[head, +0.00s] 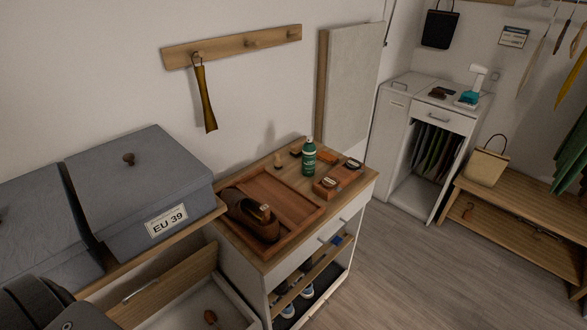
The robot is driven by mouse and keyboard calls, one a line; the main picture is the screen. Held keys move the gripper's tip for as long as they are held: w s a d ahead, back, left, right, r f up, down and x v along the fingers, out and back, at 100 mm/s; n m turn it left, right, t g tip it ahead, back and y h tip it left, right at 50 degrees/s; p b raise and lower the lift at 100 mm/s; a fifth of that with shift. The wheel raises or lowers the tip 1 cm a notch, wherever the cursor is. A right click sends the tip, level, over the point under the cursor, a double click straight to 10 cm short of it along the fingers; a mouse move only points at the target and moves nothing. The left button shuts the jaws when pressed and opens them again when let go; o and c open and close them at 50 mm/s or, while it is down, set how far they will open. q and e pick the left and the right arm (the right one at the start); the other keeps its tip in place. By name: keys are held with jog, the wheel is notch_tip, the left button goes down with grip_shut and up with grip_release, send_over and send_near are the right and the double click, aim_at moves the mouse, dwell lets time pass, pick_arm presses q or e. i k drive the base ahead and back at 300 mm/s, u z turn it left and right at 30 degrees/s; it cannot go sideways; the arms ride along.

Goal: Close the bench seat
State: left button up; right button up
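An upright panel with a pale fabric face and a wooden edge (350,85) stands against the wall behind the wooden-topped cabinet. It looks like a raised padded seat, but its lower edge and any hinge or bench box under it are hidden by the cabinet. A low slatted wooden bench (530,205) stands at the far right, with a straw bag on it. Dark rounded parts at the lower left corner look like my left arm. Neither gripper's fingers show.
The cabinet top (358,184) holds a wooden tray (297,197) with a brown shoe (250,215), and a green bottle (309,158). Grey boxes (140,190) fill the left shelf. Below them is an open compartment (190,305). A white cabinet (399,135) stands behind. Floor (400,265) is clear.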

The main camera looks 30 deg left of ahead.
aim_at(148, 300)
jog(key=z, duration=0.1)
jog(key=k, duration=0.9)
jog(key=u, duration=1.25)
